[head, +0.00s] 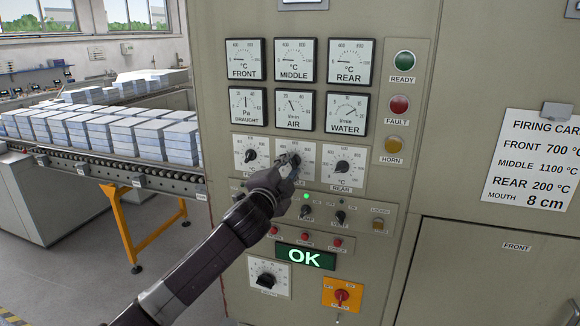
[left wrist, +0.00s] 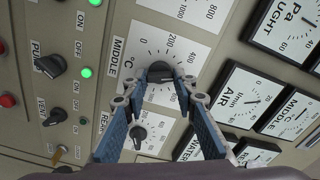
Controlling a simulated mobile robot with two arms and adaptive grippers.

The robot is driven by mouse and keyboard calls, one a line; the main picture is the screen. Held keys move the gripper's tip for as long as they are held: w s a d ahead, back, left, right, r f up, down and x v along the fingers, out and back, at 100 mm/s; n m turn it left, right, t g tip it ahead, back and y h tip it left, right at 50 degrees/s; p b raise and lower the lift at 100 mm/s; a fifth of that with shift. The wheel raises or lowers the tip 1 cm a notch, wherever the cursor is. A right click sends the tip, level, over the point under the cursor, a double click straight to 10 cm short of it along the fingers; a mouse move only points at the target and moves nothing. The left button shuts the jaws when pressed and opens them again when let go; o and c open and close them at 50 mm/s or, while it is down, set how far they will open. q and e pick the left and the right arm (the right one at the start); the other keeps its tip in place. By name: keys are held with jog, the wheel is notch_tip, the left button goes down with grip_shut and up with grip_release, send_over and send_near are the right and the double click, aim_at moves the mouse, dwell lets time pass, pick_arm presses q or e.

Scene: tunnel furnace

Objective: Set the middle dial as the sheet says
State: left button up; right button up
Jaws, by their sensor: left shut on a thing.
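The middle dial (head: 310,157) is on the cabinet panel, in the row under the gauges, between the front dial (head: 251,154) and the rear dial (head: 343,168). My left gripper (head: 293,161) is shut on its black knob and covers much of the dial. In the left wrist view the middle dial (left wrist: 140,50) shows its scale and the MIDDLE label; both fingers of my left gripper (left wrist: 170,77) are around the knob, and its pointer is hard to read. The firing card (head: 533,160) reads FRONT 700 °C, MIDDLE 1100 °C, REAR 200 °C, MOUTH 8 cm. My right gripper is not in view.
Gauges sit above the dials, with the middle gauge (head: 296,60) in the top row. Below are switches, a lit green lamp (head: 306,197), a green OK display (head: 306,256) and an orange rotary switch (head: 342,295). A conveyor (head: 110,172) with white blocks stands left.

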pick_arm(q)
jog(key=m, duration=0.3)
jog(key=shift+m, duration=0.4)
jog(key=m, duration=0.3)
jog(key=shift+m, duration=0.3)
jog(key=m, duration=0.6)
jog(key=shift+f, duration=0.1)
jog(key=m, duration=0.6)
jog(key=shift+m, duration=0.4)
jog(key=m, duration=0.4)
jog(key=shift+f+m, duration=0.1)
jog(key=shift+m, duration=1.1)
